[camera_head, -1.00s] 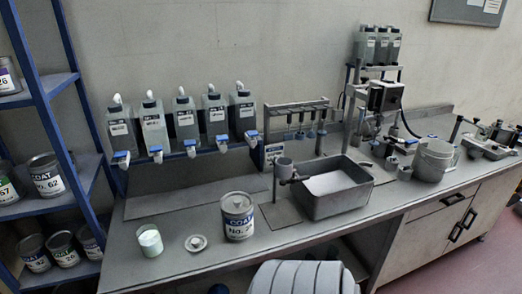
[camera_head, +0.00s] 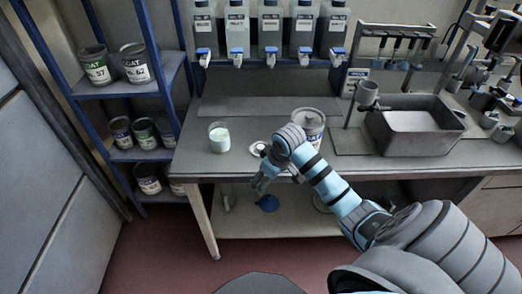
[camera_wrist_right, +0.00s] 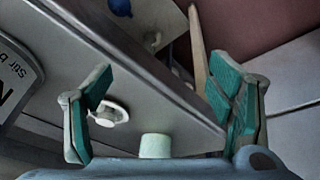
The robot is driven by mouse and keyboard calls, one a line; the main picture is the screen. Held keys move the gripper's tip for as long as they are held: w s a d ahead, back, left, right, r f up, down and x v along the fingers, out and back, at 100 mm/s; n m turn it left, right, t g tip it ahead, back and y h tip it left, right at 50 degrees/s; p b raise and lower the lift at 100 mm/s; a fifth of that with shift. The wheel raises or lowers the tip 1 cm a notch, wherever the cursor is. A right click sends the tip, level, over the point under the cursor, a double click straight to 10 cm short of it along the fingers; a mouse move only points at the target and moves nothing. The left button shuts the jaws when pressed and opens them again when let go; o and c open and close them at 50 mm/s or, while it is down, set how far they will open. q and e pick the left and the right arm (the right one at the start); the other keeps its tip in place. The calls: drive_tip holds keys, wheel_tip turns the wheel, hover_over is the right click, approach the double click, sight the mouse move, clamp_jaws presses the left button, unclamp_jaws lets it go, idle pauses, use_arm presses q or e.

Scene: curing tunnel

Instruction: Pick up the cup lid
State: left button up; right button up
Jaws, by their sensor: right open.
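The cup lid (camera_head: 258,149), a small pale disc with a raised knob, lies on the grey bench near its front edge. It also shows in the right wrist view (camera_wrist_right: 112,114), close beside the left-hand finger. A clear cup (camera_head: 219,141) with pale green-white contents stands upright left of the lid. My right gripper (camera_head: 262,183) is open and empty, at the bench's front edge near the lid. The wrist view shows its green-padded fingers (camera_wrist_right: 160,88) wide apart. My left gripper is not in view.
A labelled paint tin (camera_head: 312,119) stands right of the lid, partly behind my right arm. A grey basin (camera_head: 440,148) is further right. Bottles with blue taps (camera_head: 270,32) hang behind. A blue-framed shelf (camera_head: 92,92) with tins stands left. Bench left of the cup is clear.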

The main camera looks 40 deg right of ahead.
approach(262, 146)
drive_tip(key=shift+m+t+y, duration=0.3)
drive_tip(key=shift+m+y, duration=0.1)
drive_tip(key=x, duration=0.3)
drive_tip(key=b+x, duration=0.1)
drive_tip(key=x, duration=0.2)
drive_tip(key=d+b+x, duration=0.1)
drive_tip(key=x, duration=0.2)
drive_tip(key=shift+s+a+f, duration=0.1)
drive_tip(key=shift+s, duration=0.15)
drive_tip(key=c, duration=1.6)
